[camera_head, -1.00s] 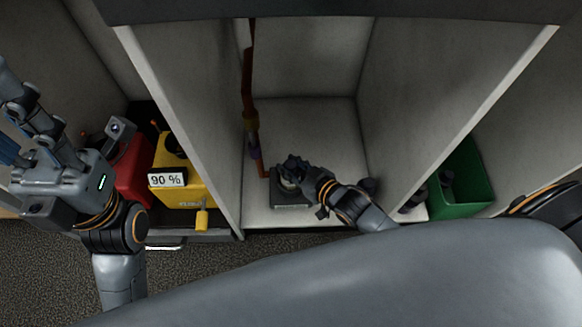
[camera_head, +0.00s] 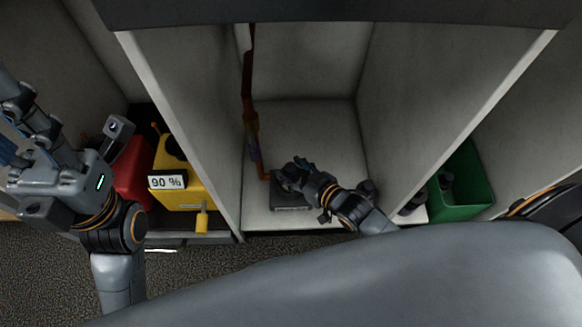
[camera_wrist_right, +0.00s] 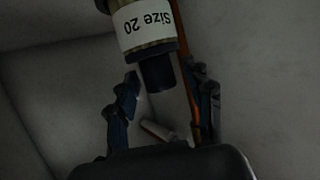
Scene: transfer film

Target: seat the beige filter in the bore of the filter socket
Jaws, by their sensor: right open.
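A dark, square block (camera_head: 290,203), which seems to be the filter socket, sits on the pale compartment floor. My right gripper (camera_head: 294,170) is low over it and hides its top and bore in the head view. In the right wrist view my right gripper (camera_wrist_right: 165,100) is open, with a finger on each side. A small pale cylinder (camera_wrist_right: 157,130) shows between the fingers; it may be the beige filter, but I cannot tell whether it is seated. My left gripper (camera_head: 45,150) is raised at the left, away from the compartment; its jaw opening is unclear.
A red pipe (camera_head: 247,75) runs down the compartment's left side. A cylinder labelled "Size 20" (camera_wrist_right: 147,28) hangs close ahead in the wrist view. Compartment walls stand on both sides. A yellow box (camera_head: 185,190) is left, a green bin (camera_head: 467,180) right.

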